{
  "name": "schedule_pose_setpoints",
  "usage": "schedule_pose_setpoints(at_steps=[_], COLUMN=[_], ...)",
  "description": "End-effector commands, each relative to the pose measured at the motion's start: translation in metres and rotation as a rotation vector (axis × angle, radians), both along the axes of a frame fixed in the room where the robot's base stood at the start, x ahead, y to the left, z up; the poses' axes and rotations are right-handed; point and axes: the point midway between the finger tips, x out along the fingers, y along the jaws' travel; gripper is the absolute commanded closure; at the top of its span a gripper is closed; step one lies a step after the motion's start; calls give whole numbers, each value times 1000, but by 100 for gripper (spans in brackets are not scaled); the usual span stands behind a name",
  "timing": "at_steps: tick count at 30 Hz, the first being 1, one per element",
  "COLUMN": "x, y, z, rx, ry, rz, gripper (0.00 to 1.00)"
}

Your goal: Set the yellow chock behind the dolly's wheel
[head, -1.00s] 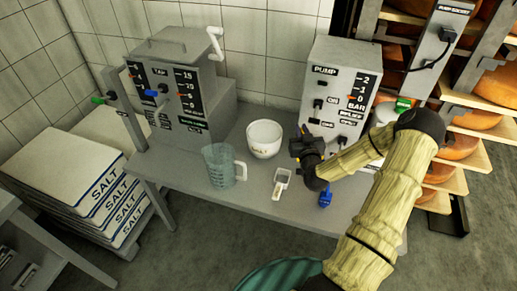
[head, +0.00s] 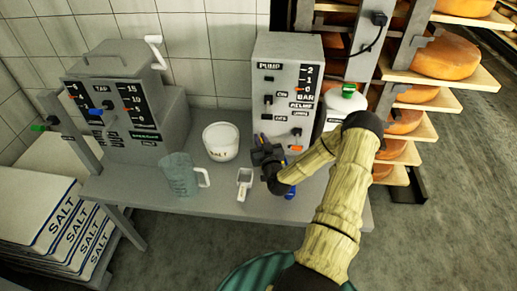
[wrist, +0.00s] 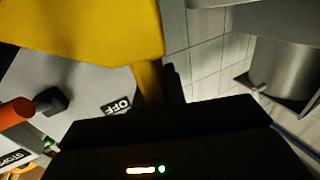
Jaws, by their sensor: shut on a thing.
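The yellow chock (wrist: 85,28) fills the upper left of the wrist view, close to the camera, with a narrow part reaching down to a dark finger of my gripper (wrist: 165,88). My gripper is shut on it. In the head view my gripper (head: 263,150) is above the table, in front of the pump box and right of the white bowl. I cannot make out the chock there. The dolly's wheel is not clearly visible. A dark base (head: 408,189) shows at the foot of the cheese rack on the right.
The grey table (head: 215,207) holds a measuring jug (head: 180,176), a white bowl (head: 221,143), a small scoop (head: 244,184) and the pump box (head: 285,85). Salt sacks (head: 65,235) are stacked at left. The cheese rack (head: 385,100) stands at right. Floor right of the table is clear.

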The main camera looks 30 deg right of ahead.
Motion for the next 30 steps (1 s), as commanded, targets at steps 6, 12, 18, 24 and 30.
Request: schedule_pose_setpoints(at_steps=[6, 12, 18, 24, 30], x=[0, -1, -1, -1, -1], y=[-1, -2, -2, -2, -2], z=[-5, -33, -41, -42, -44], rx=[1, 3, 0, 0, 1], ry=[0, 1, -1, -1, 1], rz=[-2, -6, -4, -4, -4], gripper=[100, 100, 100, 100, 66])
